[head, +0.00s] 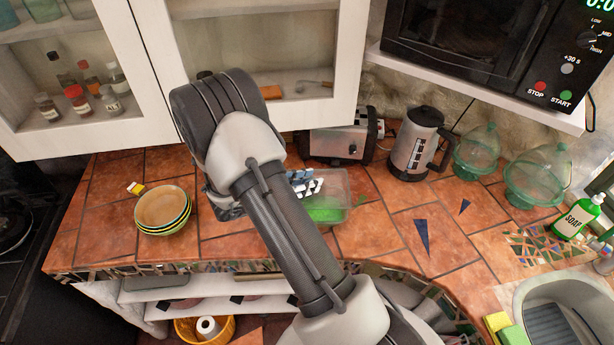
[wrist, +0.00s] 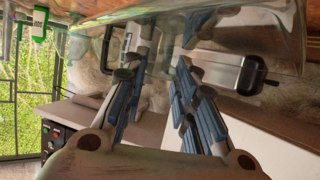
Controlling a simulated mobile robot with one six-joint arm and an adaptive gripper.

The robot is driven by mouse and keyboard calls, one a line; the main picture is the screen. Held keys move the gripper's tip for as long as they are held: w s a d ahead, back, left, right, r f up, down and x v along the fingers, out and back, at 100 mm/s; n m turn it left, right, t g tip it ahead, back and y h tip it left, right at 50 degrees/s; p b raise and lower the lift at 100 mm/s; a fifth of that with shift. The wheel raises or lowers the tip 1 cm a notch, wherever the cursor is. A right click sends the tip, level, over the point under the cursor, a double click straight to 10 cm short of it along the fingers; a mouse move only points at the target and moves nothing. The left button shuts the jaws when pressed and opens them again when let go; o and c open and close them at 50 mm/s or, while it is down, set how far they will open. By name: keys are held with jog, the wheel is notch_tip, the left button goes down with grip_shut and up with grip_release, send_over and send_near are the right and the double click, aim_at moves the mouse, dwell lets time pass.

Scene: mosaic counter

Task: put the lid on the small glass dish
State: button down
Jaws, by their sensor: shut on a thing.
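A small clear glass dish (head: 341,207) with bright green at its bottom is on the tiled counter, just right of my arm. My gripper (head: 306,183) is at the dish's upper left side, with its blue and white finger pads showing in the head view. In the wrist view my gripper (wrist: 162,55) is shut on a clear, see-through piece (wrist: 235,22), which looks like the lid. Its outline blends with the dish, so I cannot tell whether it touches the dish. My arm hides part of the dish's left side.
Stacked bowls (head: 163,209) stand to the left. A toaster (head: 340,140) and a kettle (head: 415,143) stand behind the dish. Glass domes (head: 541,178), a soap bottle (head: 577,216) and a sink (head: 560,305) are to the right. The tiles right of the dish are clear.

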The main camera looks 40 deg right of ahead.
jog(key=shift+s+d+f+b, duration=0.1)
jog(key=shift+f+b, duration=2.05)
jog(key=shift+f, duration=0.75)
jog(key=shift+f, duration=0.45)
dwell(0.3)
jog(key=c, duration=1.2)
grip_release()
jog(key=shift+o, duration=0.5)
jog(key=o, duration=0.4)
